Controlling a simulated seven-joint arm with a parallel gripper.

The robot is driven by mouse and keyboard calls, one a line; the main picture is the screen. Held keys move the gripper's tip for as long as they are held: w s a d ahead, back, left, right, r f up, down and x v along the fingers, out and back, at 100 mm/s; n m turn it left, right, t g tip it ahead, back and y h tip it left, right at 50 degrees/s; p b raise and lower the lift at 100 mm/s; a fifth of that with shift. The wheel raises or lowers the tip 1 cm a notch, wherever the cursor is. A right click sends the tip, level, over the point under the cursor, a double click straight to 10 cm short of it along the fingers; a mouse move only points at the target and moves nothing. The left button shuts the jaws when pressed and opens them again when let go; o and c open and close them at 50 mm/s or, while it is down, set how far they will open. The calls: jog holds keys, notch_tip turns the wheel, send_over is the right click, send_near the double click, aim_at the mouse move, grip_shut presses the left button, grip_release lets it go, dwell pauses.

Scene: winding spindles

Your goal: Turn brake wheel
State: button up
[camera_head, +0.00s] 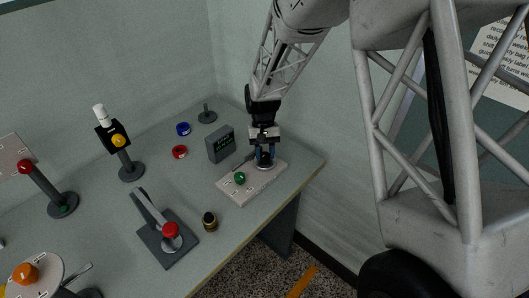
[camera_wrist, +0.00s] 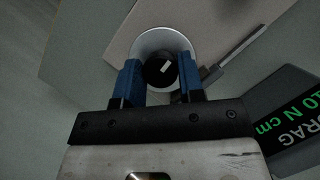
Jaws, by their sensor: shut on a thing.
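The brake wheel, a dark round knob with a white mark (camera_wrist: 165,68), sits within a pale metal ring (camera_wrist: 157,36) in the wrist view. In the head view its pale base (camera_head: 264,167) shows at the far right part of a beige plate (camera_head: 237,196). My gripper (camera_head: 264,155) points down over it. In the wrist view the two blue fingers of my gripper (camera_wrist: 159,80) stand on the left and right of the knob and are shut on it. The fingers hide the knob's sides.
A grey display box (camera_head: 221,144) with green text reading DRAG 10 N cm stands left of the plate. A green knob (camera_head: 239,178) and a thin lever (camera_wrist: 236,52) are on the plate. A red-knobbed lever (camera_head: 170,230) and a small dark cylinder (camera_head: 210,221) stand nearer the front.

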jog(key=m+y, duration=0.2)
jog(key=m, duration=0.3)
jog(key=shift+d+m, duration=0.15)
jog(key=shift+m, duration=0.15)
jog(key=m+t+y, duration=0.1)
jog(key=m, duration=0.2)
jog(key=m+y, duration=0.1)
jog(key=m, duration=0.1)
jog(key=shift+s+m+t, duration=0.1)
jog(key=shift+m+t, duration=0.3)
jog(key=o, duration=0.9)
jog(key=v, duration=0.7)
jog(key=shift+d+r, duration=0.15)
jog(key=shift+r, duration=0.2)
